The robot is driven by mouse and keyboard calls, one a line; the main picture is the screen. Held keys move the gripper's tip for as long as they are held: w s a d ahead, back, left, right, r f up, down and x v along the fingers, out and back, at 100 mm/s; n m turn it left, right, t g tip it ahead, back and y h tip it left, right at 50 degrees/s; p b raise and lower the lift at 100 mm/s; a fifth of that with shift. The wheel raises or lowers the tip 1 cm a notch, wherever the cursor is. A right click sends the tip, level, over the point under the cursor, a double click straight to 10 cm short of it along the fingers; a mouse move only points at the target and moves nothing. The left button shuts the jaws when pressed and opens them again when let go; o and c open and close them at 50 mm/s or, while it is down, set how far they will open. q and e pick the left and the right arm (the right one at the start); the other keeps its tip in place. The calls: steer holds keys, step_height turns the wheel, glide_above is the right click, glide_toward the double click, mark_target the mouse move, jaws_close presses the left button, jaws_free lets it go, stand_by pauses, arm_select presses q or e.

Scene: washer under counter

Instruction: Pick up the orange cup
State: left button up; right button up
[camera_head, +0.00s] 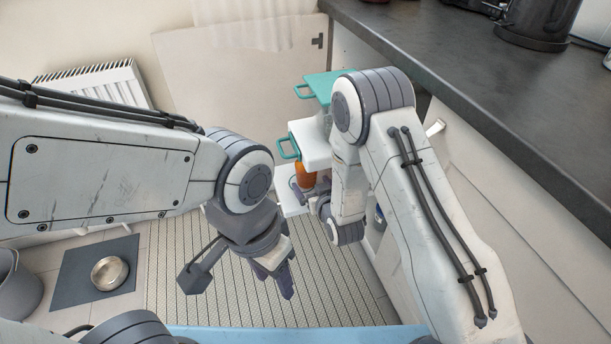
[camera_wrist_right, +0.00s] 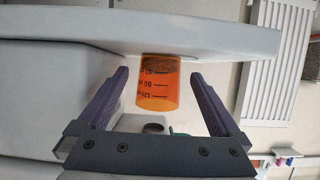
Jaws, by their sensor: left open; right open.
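The orange cup (camera_head: 306,179) is small and translucent and sits at the white tiered unit in the middle of the head view, partly hidden by my right gripper. My right gripper (camera_head: 308,194) is open beside the cup in the head view. My left gripper (camera_head: 278,279) is open and empty, pointing down over the slatted floor, away from the cup.
The tiered unit has teal handles (camera_head: 289,147) and a teal top (camera_head: 327,84). A dark counter (camera_head: 470,75) runs along the right. A metal bowl (camera_head: 109,273) sits on a grey mat (camera_head: 70,280) at the left, near a grey bin (camera_head: 18,288).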

steer(key=w, duration=0.2)
steer(key=w+a, duration=0.1)
steer(key=w, duration=0.1)
steer(key=w+a+b, duration=0.1)
steer(key=w, duration=0.1)
steer(key=shift+w+a+f, duration=0.1)
steer(key=shift+w+f, duration=0.05)
steer(key=shift+w, duration=0.2)
steer(key=shift+w+a+f, duration=0.1)
steer(key=shift+w+f, duration=0.05)
steer(key=shift+w, duration=0.2)
steer(key=c, duration=1.4)
steer(key=shift+r, duration=0.2)
